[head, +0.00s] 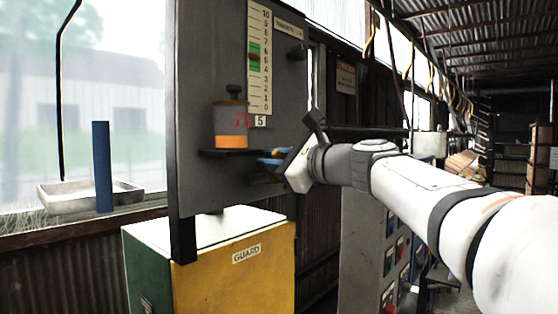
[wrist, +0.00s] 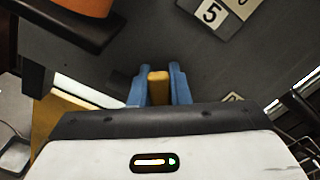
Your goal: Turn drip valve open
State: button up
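A grey upright panel (head: 215,60) carries a small oil cup (head: 231,120), clear-grey above and orange below, on a dark shelf (head: 228,153). Its orange lower part shows at the top left of the wrist view (wrist: 85,5). My gripper (head: 270,157) is just below and right of the cup, in front of the panel. In the wrist view its blue fingers (wrist: 160,72) lie close on both sides of a small yellow handle (wrist: 159,88), seemingly the drip valve's lever. They look shut on it. The handle's mount is hidden, so its turned position cannot be told.
A numbered scale (head: 260,60) and a "5" tag (head: 260,121) are on the panel. A yellow guard box (head: 240,275) stands below. A tray (head: 130,190) and blue post (head: 102,165) are left. A button cabinet (head: 360,240) stands right, under my arm.

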jog(key=shift+o, duration=1.4)
jog(key=shift+a, duration=0.15)
jog(key=shift+o, duration=0.9)
jog(key=b+v, duration=0.1)
jog(key=v, duration=0.6)
jog(key=shift+s+d+b, duration=0.25)
jog(key=shift+d+b, duration=0.05)
jog(key=shift+d, duration=0.05)
